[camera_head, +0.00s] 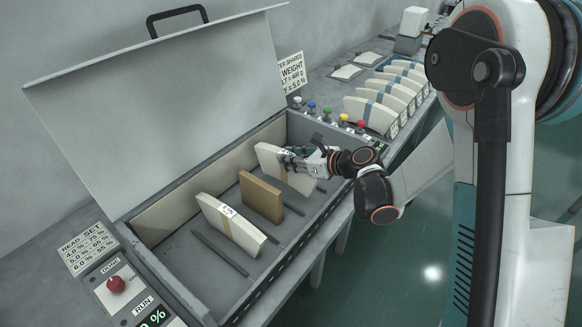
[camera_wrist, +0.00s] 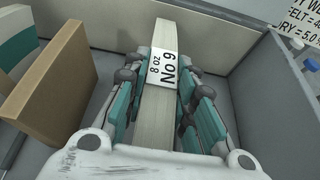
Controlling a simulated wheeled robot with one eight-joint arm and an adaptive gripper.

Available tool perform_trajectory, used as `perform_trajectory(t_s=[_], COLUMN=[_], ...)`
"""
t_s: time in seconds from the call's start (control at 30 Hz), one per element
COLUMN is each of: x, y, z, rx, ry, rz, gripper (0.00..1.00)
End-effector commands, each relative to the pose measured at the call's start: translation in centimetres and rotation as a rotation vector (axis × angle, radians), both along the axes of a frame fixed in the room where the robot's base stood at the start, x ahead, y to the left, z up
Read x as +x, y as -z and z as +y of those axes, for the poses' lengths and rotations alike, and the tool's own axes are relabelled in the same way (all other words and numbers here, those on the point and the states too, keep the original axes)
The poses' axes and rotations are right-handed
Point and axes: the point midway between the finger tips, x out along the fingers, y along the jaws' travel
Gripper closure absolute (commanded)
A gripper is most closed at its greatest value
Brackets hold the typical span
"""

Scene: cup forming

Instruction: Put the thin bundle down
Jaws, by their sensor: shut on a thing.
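My gripper (camera_head: 304,158) is shut on a thin cream bundle (camera_head: 270,160) inside the open grey box (camera_head: 146,262), at its right end. In the wrist view the bundle (camera_wrist: 156,118) stands upright between the two finger pads of my gripper (camera_wrist: 162,85). In the head view my fingers hide part of the bundle. I cannot tell whether its lower edge touches the box floor.
The raised lid (camera_head: 160,95) leans behind. Coloured knobs (camera_head: 327,115) line the right end; several blue-banded bundles (camera_head: 371,114) stand beyond.

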Motion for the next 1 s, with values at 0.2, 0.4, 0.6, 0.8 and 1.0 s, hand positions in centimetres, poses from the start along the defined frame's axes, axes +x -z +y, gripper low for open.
perform_trajectory(t_s=[0.2,0.4,0.6,0.8,1.0], x=[0.0,0.0,0.0,0.0,0.0], y=[2.5,2.4,2.6,2.6,2.3], z=[0.0,0.0,0.0,0.0,0.0], rx=[0.001,0.001,0.0,0.0,0.0], ry=[0.0,0.0,0.0,0.0,0.0], rz=[0.0,-0.001,0.0,0.0,0.0], gripper=[1.0,1.0,0.57,0.55,0.55])
